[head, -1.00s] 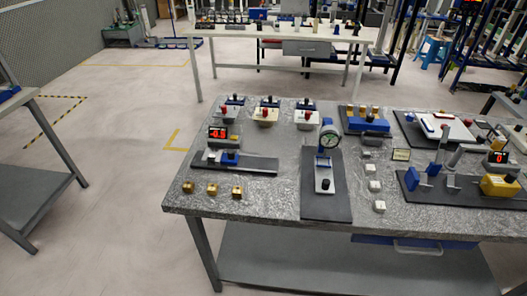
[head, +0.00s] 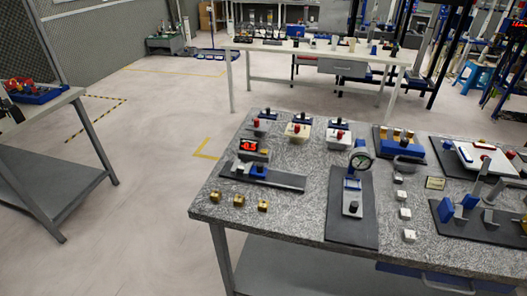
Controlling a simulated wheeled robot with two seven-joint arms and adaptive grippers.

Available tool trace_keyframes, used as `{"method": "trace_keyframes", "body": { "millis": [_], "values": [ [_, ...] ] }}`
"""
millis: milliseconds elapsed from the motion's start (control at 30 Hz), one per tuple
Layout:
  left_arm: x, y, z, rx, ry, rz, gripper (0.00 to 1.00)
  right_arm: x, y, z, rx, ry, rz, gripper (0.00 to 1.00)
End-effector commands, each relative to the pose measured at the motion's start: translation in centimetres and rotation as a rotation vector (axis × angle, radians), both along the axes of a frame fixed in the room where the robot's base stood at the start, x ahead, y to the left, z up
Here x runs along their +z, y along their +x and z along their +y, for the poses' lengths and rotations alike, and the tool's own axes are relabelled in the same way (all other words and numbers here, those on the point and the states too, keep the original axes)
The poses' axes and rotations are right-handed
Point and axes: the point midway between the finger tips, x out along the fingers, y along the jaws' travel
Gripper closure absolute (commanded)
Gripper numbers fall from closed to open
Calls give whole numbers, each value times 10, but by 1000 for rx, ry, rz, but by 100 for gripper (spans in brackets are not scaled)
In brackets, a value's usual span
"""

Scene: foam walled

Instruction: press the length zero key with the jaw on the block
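A small gauge with a red lit display (head: 249,147) stands at the left of the speckled grey table (head: 300,222). Its dark rail (head: 285,181) carries a blue jaw part (head: 258,172) with a black knob. The reading looks like a small negative number, but it is too small to be sure. I cannot make out a zero key or its label, nor a block between the jaws. Three brass blocks (head: 239,200) lie apart from the gauge, near the table's front left edge. Neither of my grippers is in view.
A dial gauge stand (head: 353,190) is right of the rail, with several white blocks (head: 404,213) beside it. Knobbed boxes (head: 297,131) stand behind. A side table (head: 55,168) with a blue tray (head: 38,95) is at left. Open floor (head: 150,180) lies between the tables.

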Motion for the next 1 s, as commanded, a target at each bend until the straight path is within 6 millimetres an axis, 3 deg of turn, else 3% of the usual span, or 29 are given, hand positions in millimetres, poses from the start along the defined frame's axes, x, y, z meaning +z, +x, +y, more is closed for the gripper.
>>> {"method": "trace_keyframes", "body": {
  "millis": [300,1000],
  "values": [
    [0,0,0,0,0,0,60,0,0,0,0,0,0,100],
    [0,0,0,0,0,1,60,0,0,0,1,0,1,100]
  ]
}}
